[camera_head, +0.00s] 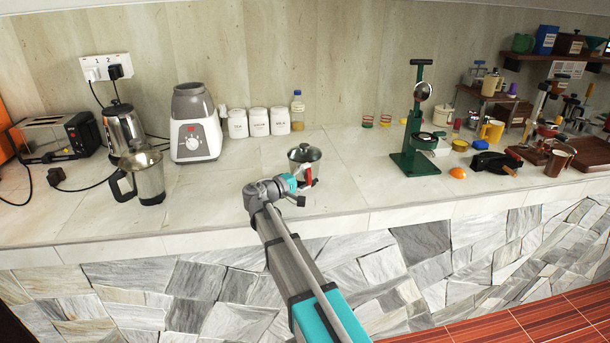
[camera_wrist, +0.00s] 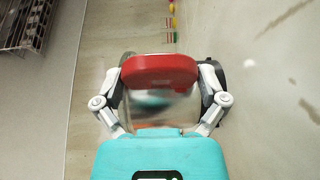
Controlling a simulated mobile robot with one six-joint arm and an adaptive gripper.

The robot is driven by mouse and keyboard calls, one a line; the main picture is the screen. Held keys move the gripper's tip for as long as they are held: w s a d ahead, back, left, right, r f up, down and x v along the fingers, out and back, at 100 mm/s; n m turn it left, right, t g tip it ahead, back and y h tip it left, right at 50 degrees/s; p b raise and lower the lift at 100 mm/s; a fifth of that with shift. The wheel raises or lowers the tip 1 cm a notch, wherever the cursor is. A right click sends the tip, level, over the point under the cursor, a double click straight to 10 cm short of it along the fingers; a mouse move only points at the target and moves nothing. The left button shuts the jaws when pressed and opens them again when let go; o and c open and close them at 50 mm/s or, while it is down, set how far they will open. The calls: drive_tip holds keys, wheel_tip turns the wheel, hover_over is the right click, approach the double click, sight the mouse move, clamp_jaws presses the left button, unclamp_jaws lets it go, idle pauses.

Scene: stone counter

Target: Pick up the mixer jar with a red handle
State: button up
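The mixer jar (camera_head: 304,166) is a small steel vessel with a domed lid. It stands upright on the counter near the middle of the head view. Its red handle (camera_wrist: 160,68) fills the middle of the wrist view, with the blurred steel body behind it. My gripper (camera_head: 302,187) is at the jar's front, close to the handle. In the wrist view the fingers of my gripper (camera_wrist: 162,82) are spread, one on each side of the red handle. The handle partly hides the fingertips, and contact is not visible.
A steel jar with a black handle (camera_head: 149,178) stands to the left, near the mixer base (camera_head: 194,125). White canisters (camera_head: 258,122) line the wall behind. A green press (camera_head: 418,140) stands to the right. The counter (camera_head: 225,185) around the jar is clear.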

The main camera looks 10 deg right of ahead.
drive_tip(key=c, duration=0.8)
drive_tip(key=shift+a+r, duration=0.1)
drive_tip(key=shift+r, duration=0.05)
wheel_tip(320, 180, up, 3)
drive_tip(key=p, duration=0.3)
drive_tip(key=s+a+r+p, duration=0.4)
drive_tip(key=s+r+p, duration=0.5)
drive_tip(key=s, duration=0.4)
drive_tip(key=shift+s+r+p, duration=0.15)
drive_tip(key=shift+r+p, duration=0.2)
drive_tip(key=shift+p, duration=0.15)
drive_tip(key=shift+a, duration=0.15)
